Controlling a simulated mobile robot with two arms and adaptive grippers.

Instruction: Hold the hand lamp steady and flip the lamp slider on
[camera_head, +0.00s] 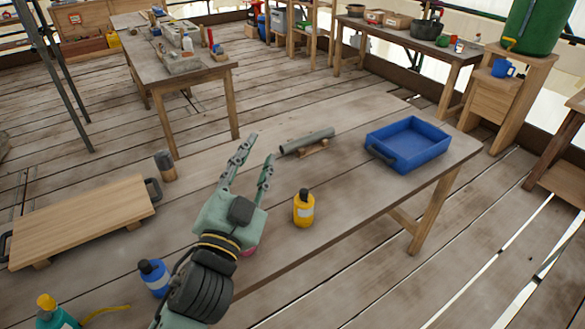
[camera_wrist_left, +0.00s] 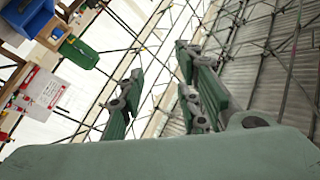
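A long grey cylinder (camera_head: 307,140), which looks like the hand lamp, lies on a small wooden cradle (camera_head: 313,149) near the middle of the table. Its slider is too small to make out. My left gripper (camera_head: 260,148) is raised over the table on the near left side of the cylinder, fingers pointing up and apart. In the left wrist view the gripper (camera_wrist_left: 158,60) also shows spread fingers with nothing between them. That view looks out at scaffolding and does not show the lamp. My right gripper is in neither view.
A yellow bottle (camera_head: 304,209) stands right of my left gripper. A blue tray (camera_head: 443,143) sits at the table's right end. A wooden board with handles (camera_head: 80,220), a dark-topped cylinder (camera_head: 166,166) and a blue bottle (camera_head: 153,276) are at left. A pinkish thing (camera_head: 250,250) is partly hidden by my gripper.

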